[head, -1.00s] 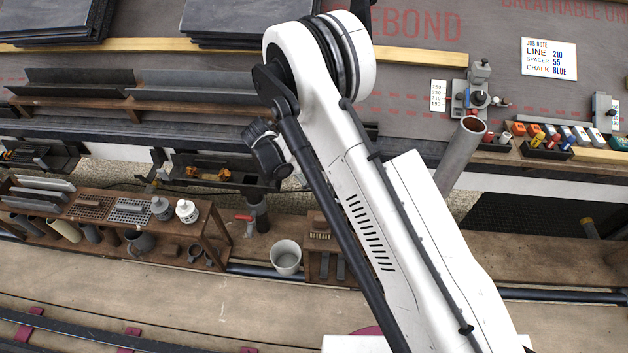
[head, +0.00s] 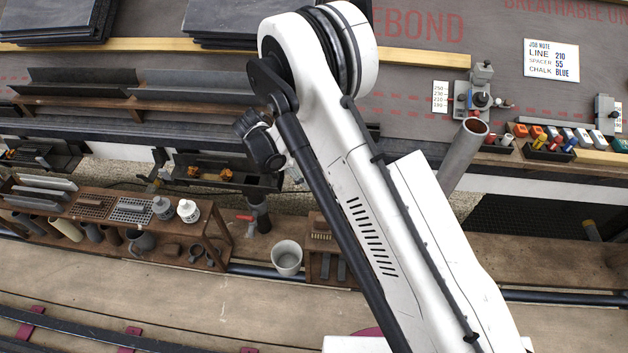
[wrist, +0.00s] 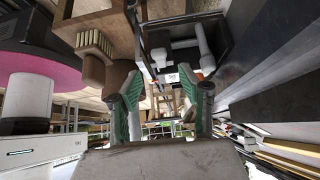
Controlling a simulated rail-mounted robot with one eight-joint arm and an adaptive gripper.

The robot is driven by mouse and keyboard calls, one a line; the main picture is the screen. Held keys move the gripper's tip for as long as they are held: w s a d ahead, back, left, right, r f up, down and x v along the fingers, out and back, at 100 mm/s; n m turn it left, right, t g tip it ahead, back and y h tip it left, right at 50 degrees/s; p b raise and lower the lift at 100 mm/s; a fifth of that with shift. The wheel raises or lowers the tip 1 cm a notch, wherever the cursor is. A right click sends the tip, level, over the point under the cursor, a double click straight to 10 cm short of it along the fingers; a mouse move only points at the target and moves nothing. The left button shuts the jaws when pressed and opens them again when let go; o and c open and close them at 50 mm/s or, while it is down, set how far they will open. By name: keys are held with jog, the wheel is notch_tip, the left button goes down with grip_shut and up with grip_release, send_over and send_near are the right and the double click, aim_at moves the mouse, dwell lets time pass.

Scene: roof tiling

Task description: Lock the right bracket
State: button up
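Two dark bracket-like fittings hang under the eave in the head view. The left one (head: 40,157) is at the far left edge; the right one (head: 228,181) holds orange pieces and lies left of my wrist. I cannot tell whether its catch is locked. My gripper (wrist: 166,100) has two green-padded fingers spread apart, with nothing held between them in the wrist view. A black fitting (wrist: 180,58) with a pale label is beyond the fingertips; I cannot tell which bracket it belongs to. In the head view my fingertips are hidden.
A wooden shelf (head: 215,232) with bottles stands below the eave. A white bucket (head: 287,257) stands right of it, near a red-handled fitting (head: 246,217). In the wrist view a brush (wrist: 95,43) is at upper left, and a long dark surface (wrist: 268,62) runs close on the right.

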jog(key=v, duration=0.8)
jog(key=shift+r, duration=0.15)
jog(key=shift+a, duration=0.15)
jog(key=s+d+r+n+t+y, duration=0.15)
jog(key=d+r+n, duration=0.35)
jog(key=d+r, duration=0.55)
jog(key=s+d+r+n+t+y, duration=0.1)
jog(key=s+d+r+n+y, duration=0.25)
jog(key=d+r, duration=0.65)
jog(key=s+d+r+n+t+y, duration=0.1)
jog(key=s+d+r+n+t, duration=0.15)
jog(key=s, duration=0.45)
jog(key=s+d+r+n+t+y, duration=0.1)
jog(key=s+d+r+n, duration=0.25)
jog(key=s, duration=0.25)
jog(key=s+d+r+n+t+y, duration=0.1)
jog(key=s+d+r+n+t, duration=0.1)
jog(key=s+d+n, duration=0.35)
notch_tip(320, 180, up, 18)
jog(key=s+a+m+p, duration=0.1)
jog(key=a+p, duration=0.1)
jog(key=p, duration=1.6)
jog(key=shift+s, duration=0.25)
